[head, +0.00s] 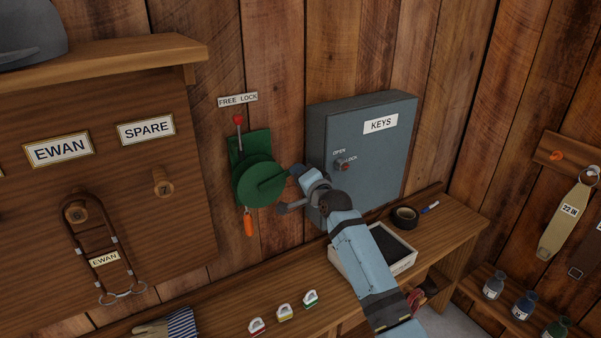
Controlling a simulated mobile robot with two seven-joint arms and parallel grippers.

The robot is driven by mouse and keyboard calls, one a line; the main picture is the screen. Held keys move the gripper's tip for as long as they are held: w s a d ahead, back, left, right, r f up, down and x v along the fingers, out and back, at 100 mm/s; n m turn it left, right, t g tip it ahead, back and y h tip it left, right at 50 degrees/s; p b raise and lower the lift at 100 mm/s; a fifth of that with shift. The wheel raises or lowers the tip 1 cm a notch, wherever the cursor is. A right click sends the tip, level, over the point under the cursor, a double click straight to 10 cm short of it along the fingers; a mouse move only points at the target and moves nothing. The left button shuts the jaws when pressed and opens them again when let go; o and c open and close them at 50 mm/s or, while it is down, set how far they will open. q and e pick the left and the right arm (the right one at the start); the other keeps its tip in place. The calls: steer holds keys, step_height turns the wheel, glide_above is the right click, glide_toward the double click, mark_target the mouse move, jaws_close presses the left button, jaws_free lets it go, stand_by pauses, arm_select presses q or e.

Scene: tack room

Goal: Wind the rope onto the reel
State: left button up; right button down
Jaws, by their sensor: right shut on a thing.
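A green reel (258,183) is mounted on the plank wall, with a crank arm on its front face. My right gripper (292,175) is at the outer end of the crank, at the reel's right side, and is shut there, apparently on the crank handle; the handle itself is mostly hidden by it. An orange end piece (248,225) hangs just below the reel. The rope is too small to make out. A lever with a red knob (238,119) points up above the reel, under a FREE LOCK label (238,99). My left gripper is not in view.
A grey KEYS cabinet (368,150) stands out from the wall close right of my right gripper. Below is a wooden bench (230,309) with a tray (405,262), a tape roll (404,216) and small tags. A peg board (100,180) is at left.

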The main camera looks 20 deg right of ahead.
steer(key=shift+d+f, duration=0.15)
steer(key=shift+f, duration=0.6)
steer(key=c, duration=0.9)
jaws_free()
steer(key=s, duration=0.4)
steer(key=s+d+b, duration=0.1)
steer(key=s, duration=0.4)
steer(key=s+b, duration=0.1)
steer(key=s, duration=0.3)
steer(key=shift+s+d+r, duration=0.3)
steer(key=shift+s, duration=0.05)
steer(key=shift+f, duration=0.1)
